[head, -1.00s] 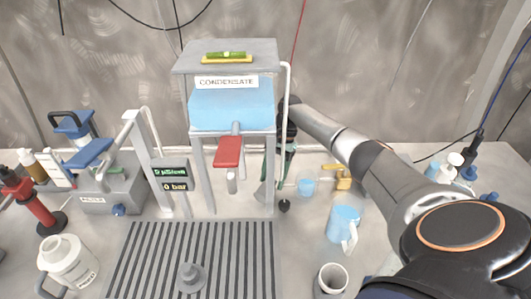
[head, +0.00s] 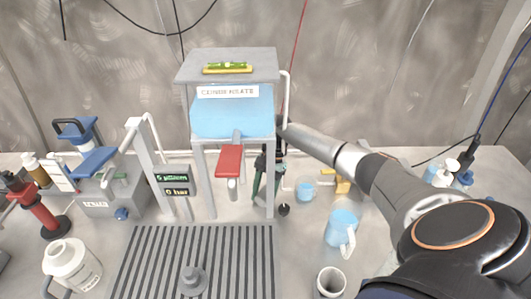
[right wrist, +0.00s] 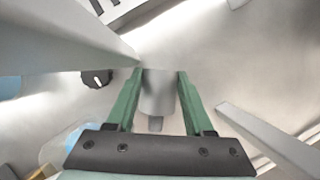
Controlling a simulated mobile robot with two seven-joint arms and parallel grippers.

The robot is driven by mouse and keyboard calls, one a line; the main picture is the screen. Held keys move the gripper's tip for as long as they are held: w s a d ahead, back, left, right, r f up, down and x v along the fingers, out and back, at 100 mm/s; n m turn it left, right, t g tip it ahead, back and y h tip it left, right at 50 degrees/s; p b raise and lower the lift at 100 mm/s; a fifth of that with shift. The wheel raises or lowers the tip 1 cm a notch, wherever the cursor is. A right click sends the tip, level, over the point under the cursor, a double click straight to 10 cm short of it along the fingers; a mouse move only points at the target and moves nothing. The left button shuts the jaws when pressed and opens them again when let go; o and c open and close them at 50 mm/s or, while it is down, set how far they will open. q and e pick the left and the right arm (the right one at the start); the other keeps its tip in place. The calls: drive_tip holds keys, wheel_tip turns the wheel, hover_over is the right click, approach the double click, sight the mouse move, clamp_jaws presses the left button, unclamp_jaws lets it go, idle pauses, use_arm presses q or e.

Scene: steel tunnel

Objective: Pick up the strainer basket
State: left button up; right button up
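My right gripper (head: 262,190) is low behind the right leg of the condensate stand, partly hidden by it. In the right wrist view its two green fingers (right wrist: 160,80) stand apart. A plain grey, cup-like piece (right wrist: 158,95), which may be the strainer basket, lies between the fingertips with narrow gaps beside it. I cannot tell whether either finger touches it. My left gripper is out of view.
The condensate stand (head: 206,165) with its red lever (head: 229,160) is close to the right gripper. A black knob (head: 283,209) is beside it. A blue cup (head: 305,192), a blue jug (head: 341,226) and a white mug (head: 331,281) stand to the right. A slotted drain grate (head: 140,262) lies in front.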

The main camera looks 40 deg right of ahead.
clamp_jaws()
drive_tip(key=shift+r, duration=0.1)
